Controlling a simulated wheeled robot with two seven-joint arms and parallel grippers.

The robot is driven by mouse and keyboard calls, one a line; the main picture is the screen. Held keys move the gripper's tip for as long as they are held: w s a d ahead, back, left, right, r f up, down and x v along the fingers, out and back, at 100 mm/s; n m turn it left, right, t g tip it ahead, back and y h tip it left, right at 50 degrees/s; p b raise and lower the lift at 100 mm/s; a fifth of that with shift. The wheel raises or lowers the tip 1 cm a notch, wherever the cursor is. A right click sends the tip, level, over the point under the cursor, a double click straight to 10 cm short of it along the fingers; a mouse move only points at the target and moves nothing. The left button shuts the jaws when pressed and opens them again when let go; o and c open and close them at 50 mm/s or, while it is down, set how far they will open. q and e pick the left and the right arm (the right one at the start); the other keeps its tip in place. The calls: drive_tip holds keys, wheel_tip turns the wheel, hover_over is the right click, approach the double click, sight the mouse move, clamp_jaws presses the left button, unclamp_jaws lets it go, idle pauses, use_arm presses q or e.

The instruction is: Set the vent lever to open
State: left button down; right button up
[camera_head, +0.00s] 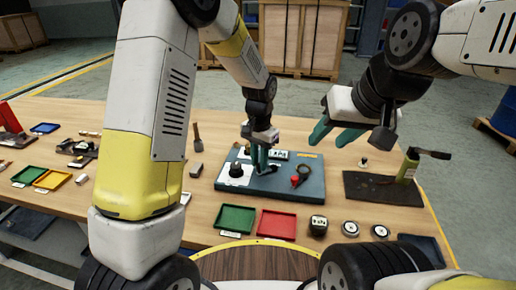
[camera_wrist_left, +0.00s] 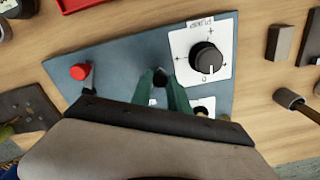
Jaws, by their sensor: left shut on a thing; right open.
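A blue-grey panel board (camera_head: 230,180) lies on the wooden table and also shows in the left wrist view (camera_wrist_left: 125,50). My left gripper (camera_head: 262,168) is over the middle of the board, fingers pointing down. In the left wrist view its green fingers (camera_wrist_left: 161,88) are shut on a small dark lever (camera_wrist_left: 160,74), mostly hidden between them. It appears to be the vent lever, but I can read no label or marked position for it.
A black knob (camera_wrist_left: 206,58) on a white plate is beside my left fingers. A red knob (camera_head: 298,180) stands on the board's other side. A green tray (camera_head: 236,219) and a red tray (camera_head: 277,225) lie in front. A dark mat (camera_head: 380,189) is at right.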

use_arm(q)
drive_tip(key=n, duration=0.1)
drive_tip(key=s+d+n, duration=0.1)
drive_tip(key=n, duration=0.1)
drive_tip(key=shift+s, duration=0.2)
drive_tip(key=shift+s+d+n, duration=0.2)
drive_tip(key=shift+d+n, duration=0.1)
drive_tip(key=shift+n, duration=0.55)
drive_tip(key=shift+s+d+n, duration=0.2)
drive_tip(key=shift+d+n, duration=0.1)
drive_tip(key=shift+n, duration=0.55)
drive_tip(key=c, duration=1.3)
unclamp_jaws()
drive_tip(key=shift+o, duration=0.2)
drive_tip(key=shift+r, duration=0.1)
wheel_tip(320, 180, up, 8)
